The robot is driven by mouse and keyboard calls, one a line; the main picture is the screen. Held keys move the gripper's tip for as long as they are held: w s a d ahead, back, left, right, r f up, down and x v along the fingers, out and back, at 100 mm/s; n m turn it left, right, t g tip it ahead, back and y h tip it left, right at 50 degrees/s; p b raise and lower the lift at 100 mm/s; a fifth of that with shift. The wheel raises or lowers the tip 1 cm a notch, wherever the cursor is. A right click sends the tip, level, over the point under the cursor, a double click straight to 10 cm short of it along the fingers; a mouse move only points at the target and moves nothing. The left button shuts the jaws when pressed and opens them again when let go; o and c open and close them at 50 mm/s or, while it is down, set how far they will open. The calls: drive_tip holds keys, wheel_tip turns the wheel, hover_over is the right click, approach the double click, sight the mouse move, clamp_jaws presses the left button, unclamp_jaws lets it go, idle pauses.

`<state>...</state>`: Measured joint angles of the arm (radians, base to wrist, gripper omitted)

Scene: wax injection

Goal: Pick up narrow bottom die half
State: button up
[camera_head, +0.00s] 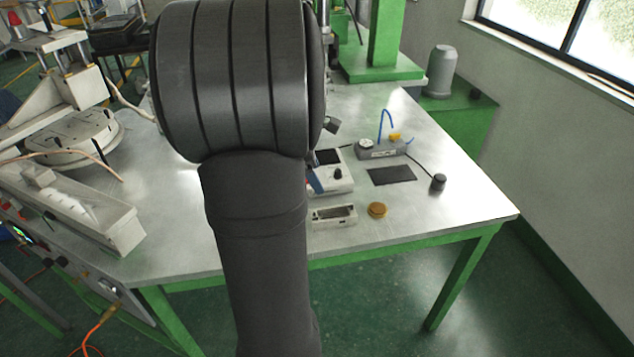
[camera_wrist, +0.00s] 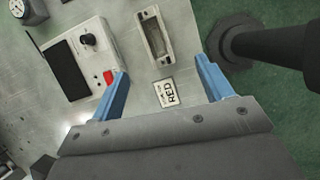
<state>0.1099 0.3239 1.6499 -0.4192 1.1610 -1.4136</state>
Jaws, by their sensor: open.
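A pale rectangular metal piece with a long slot, which looks like the narrow bottom die half, lies flat near the table's front edge in the head view (camera_head: 333,215). It also shows at the top middle of the wrist view (camera_wrist: 148,35). My gripper (camera_wrist: 162,68) is open, with its two blue fingers spread apart and nothing held between them. In the wrist view the piece appears beyond the fingertips, roughly in line with the gap. In the head view my arm hides most of the gripper; only a bit of blue finger shows.
A white control box (camera_wrist: 70,60) with dark screen, knob and red button is close to the left finger. A brass disc (camera_head: 377,209), black pad (camera_head: 391,175) and grey box (camera_head: 381,149) stand to the right.

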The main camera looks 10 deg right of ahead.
drive_tip(key=w+a+n, duration=0.1)
drive_tip(key=w, duration=0.1)
approach(331, 213)
drive_tip(key=shift+s+d+f, duration=0.65)
drive_tip(key=shift+s+f, duration=0.05)
drive_tip(key=shift+f, duration=0.25)
drive_tip(key=shift+s+x, duration=0.2)
drive_tip(key=shift+x, duration=2.55)
drive_tip(key=c, duration=1.4)
